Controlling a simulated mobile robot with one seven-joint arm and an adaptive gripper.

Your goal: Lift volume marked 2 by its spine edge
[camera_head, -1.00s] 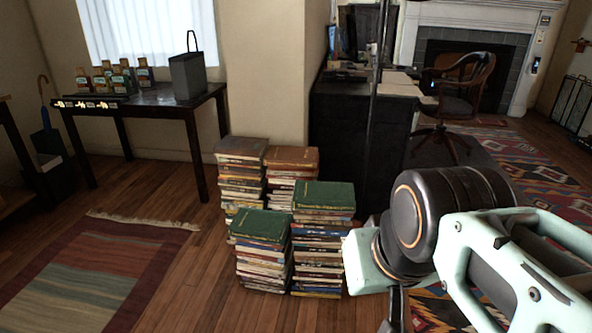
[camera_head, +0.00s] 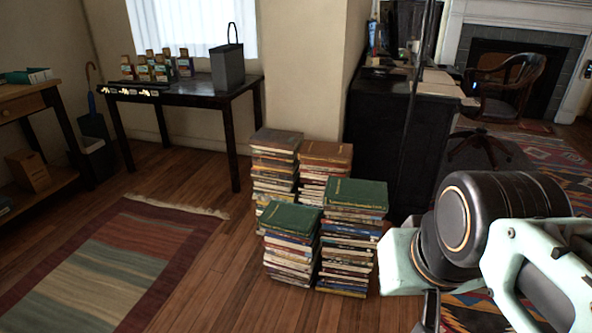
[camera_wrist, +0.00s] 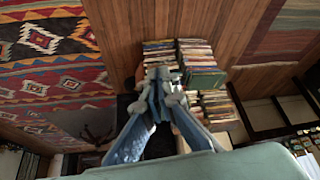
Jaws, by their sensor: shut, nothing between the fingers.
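Several stacks of books stand close together on the wooden floor. In the head view the front left stack (camera_head: 290,250) and the front right stack (camera_head: 350,250) have green covers on top. Behind them are a grey-topped stack (camera_head: 273,170) and a brown-topped stack (camera_head: 325,165). I cannot make out a number 2 on any book. The stacks also show in the wrist view (camera_wrist: 200,62). My gripper (camera_wrist: 163,75) is shut and empty; it overlaps the stacks in that view, and I see no contact. In the head view my arm is right of the stacks, its fingers mostly cut off below.
A dark table (camera_head: 190,95) with small boxes and a grey bag (camera_head: 228,70) stands behind left. A black desk (camera_head: 385,135) stands directly behind the stacks. A striped rug (camera_head: 110,265) lies left, with bare floor between it and the stacks. A wooden chair (camera_head: 505,90) is farther right.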

